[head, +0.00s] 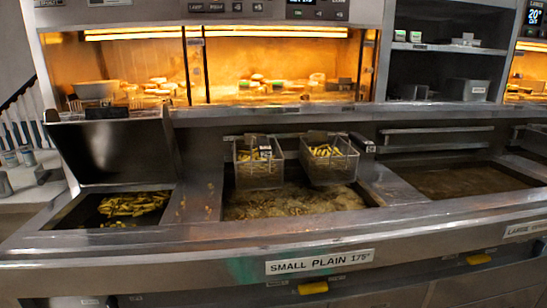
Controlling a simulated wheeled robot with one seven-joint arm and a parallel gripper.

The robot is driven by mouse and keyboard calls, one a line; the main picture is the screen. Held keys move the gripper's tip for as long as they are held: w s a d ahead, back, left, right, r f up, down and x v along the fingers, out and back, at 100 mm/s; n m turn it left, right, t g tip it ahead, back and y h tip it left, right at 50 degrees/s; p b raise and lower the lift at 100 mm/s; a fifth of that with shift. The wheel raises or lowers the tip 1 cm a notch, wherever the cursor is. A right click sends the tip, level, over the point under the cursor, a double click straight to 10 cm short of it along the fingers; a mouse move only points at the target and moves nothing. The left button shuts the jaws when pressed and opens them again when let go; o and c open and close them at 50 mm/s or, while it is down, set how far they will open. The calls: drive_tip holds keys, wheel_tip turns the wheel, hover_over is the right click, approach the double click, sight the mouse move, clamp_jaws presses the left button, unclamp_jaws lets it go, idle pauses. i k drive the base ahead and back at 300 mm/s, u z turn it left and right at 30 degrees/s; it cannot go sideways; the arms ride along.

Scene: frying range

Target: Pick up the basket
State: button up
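Two wire baskets hang side by side above the middle fryer vat (370,192) in the head view. The left basket (258,173) and the right basket (330,168) both hold yellow pieces that look like fries. They hang near the back edge of the vat, above bubbling brownish oil. A dark handle end shows beside the right basket's upper right corner. Which basket the task means cannot be told from this view. My gripper is not in view.
A bin of fries (132,205) lies left, below a raised metal panel (118,145). Another oil vat (455,180) is at right, without a visible basket. The counter's front edge carries a "SMALL PLAIN 175°" label (320,262). A lit warming cabinet (240,60) stands behind.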

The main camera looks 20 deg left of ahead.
sight(335, 153)
drive_tip(key=u, duration=0.45)
drive_tip(key=i, duration=0.9)
drive_tip(key=u, duration=3.3)
drive_tip(key=k, duration=2.3)
drive_tip(key=z, duration=0.25)
